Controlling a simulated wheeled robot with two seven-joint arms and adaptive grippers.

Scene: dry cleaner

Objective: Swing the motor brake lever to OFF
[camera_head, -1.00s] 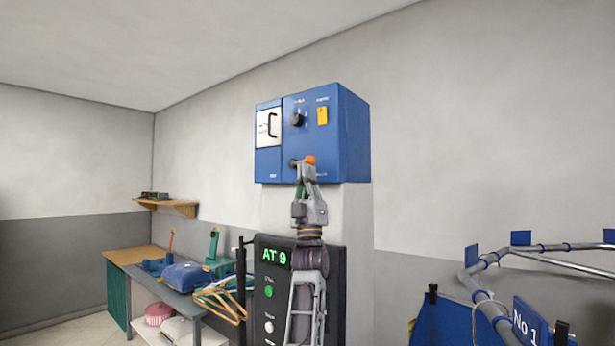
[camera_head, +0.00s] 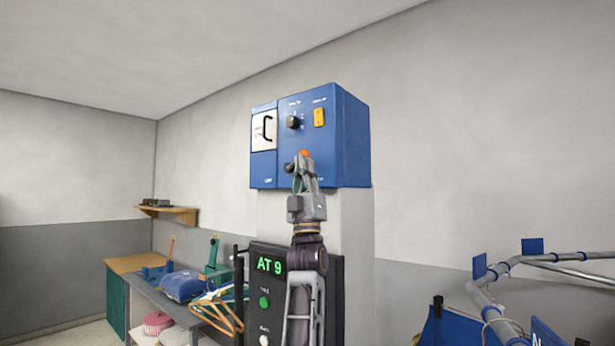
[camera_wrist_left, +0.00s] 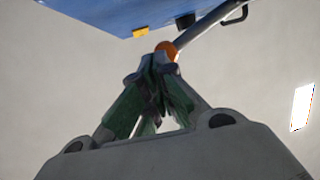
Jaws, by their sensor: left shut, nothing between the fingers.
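The blue control box (camera_head: 345,135) hangs on the wall column in the head view. Near its lower edge is the brake lever, with a dark pivot (camera_head: 289,168) and an orange knob (camera_head: 304,154). The knob sits up and right of the pivot. My left gripper (camera_head: 303,163) is shut, its fingertips right at the knob from below, with nothing held between them. In the left wrist view the closed fingers (camera_wrist_left: 158,65) meet the orange knob (camera_wrist_left: 170,47), and the lever's dark shaft (camera_wrist_left: 198,28) runs up and right. Lettering near the lever is largely hidden or too small to read.
The box also carries a black rotary knob (camera_head: 292,122), a yellow switch (camera_head: 319,117) and a white panel with a black handle (camera_head: 264,129). Below is a dark "AT 9" panel (camera_head: 268,290). A cluttered table (camera_head: 150,280) stands left; blue-jointed rails (camera_head: 490,270) stand right.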

